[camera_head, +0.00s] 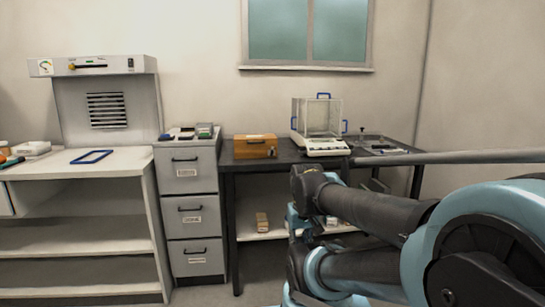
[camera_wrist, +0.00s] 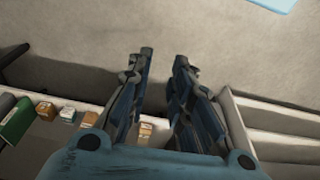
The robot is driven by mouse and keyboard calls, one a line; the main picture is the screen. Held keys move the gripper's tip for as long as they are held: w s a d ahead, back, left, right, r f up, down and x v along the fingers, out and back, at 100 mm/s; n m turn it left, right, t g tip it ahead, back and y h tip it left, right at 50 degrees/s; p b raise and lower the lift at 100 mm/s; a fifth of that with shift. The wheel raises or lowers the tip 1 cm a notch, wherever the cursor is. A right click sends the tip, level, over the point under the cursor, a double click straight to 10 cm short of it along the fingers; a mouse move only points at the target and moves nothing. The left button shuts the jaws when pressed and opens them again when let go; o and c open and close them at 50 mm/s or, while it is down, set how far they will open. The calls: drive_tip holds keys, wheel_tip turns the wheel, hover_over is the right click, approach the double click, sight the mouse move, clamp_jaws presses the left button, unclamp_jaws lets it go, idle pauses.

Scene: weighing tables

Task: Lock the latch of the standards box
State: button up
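The standards box appears to be the orange-brown wooden box (camera_head: 255,147), sitting lidded on the left part of the black table. A small dark and light detail shows on its front, but it is too small to tell how the latch stands. My gripper (camera_wrist: 164,55) shows in the wrist view with its two fingers apart and nothing between them. The box is not recognisable in the wrist view, and my gripper is well away from it. In the head view my arm fills the lower right, and the gripper cannot be made out clearly.
A glass-walled balance (camera_head: 320,125) stands right of the box on the black table (camera_head: 237,165). A grey drawer cabinet (camera_head: 187,205) adjoins on the left, then a white bench (camera_head: 120,162) with a blue frame (camera_head: 92,157). Small boxes show below the fingers in the wrist view.

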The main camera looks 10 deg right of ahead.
drive_tip(key=shift+a, duration=0.15)
drive_tip(key=m+t, duration=0.3)
drive_tip(key=t, duration=1.3)
approach(273, 154)
drive_tip(key=w, duration=0.9)
drive_tip(key=shift+w+a+r, duration=0.15)
drive_tip(key=shift+w, duration=0.05)
clamp_jaws()
